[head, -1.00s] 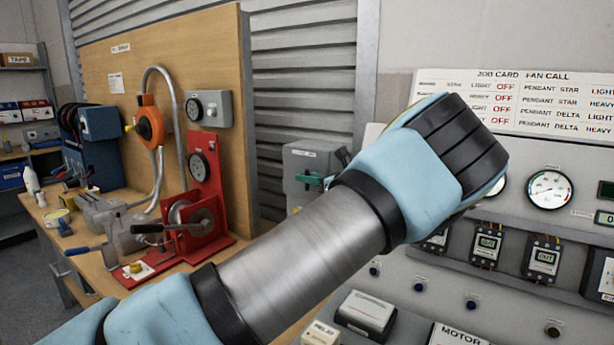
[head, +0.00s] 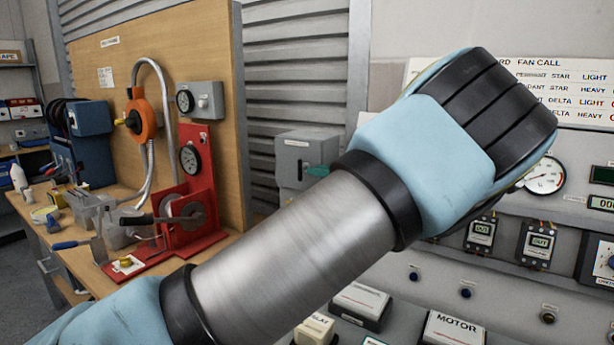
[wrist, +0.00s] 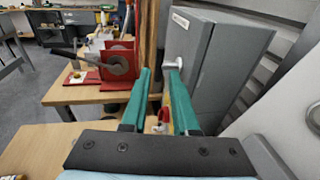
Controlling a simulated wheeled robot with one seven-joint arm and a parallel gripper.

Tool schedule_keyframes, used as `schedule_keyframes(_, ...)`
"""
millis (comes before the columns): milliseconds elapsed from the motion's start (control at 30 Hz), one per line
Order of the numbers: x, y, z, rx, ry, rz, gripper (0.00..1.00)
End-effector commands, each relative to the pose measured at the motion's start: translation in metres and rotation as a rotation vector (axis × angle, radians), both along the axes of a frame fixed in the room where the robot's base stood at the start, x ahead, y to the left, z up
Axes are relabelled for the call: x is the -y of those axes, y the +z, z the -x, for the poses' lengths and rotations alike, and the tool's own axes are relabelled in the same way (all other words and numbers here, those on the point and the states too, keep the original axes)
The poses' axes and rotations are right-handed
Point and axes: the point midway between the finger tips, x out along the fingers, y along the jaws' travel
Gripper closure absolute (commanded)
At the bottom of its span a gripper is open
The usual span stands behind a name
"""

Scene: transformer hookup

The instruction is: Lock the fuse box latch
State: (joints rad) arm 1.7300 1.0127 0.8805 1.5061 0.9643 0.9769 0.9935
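The fuse box appears to be the grey cabinet (head: 296,150) behind my forearm in the head view. It fills the right of the wrist view (wrist: 215,65), with a small label at its top edge. A pale latch handle (wrist: 179,50) stands out from its front edge. My gripper (wrist: 158,72) has two teal fingers, apart with nothing clearly held between them. The right fingertip is close to the handle's lower end; I cannot tell if they touch. In the head view my wrist hides most of the gripper, and only a bit of teal finger (head: 318,171) shows before the box.
A wooden bench (head: 75,262) on the left carries a red gauge stand (head: 197,165) and tools. A wooden board (head: 205,60) rises behind it. A meter panel (head: 570,250) is on the right, under my arm.

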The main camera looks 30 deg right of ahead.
Motion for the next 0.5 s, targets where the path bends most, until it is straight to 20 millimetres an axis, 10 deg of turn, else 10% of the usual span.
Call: schedule_keyframes(500,0.009,0.003,0.03,0.0,0.001,-0.001,0.72)
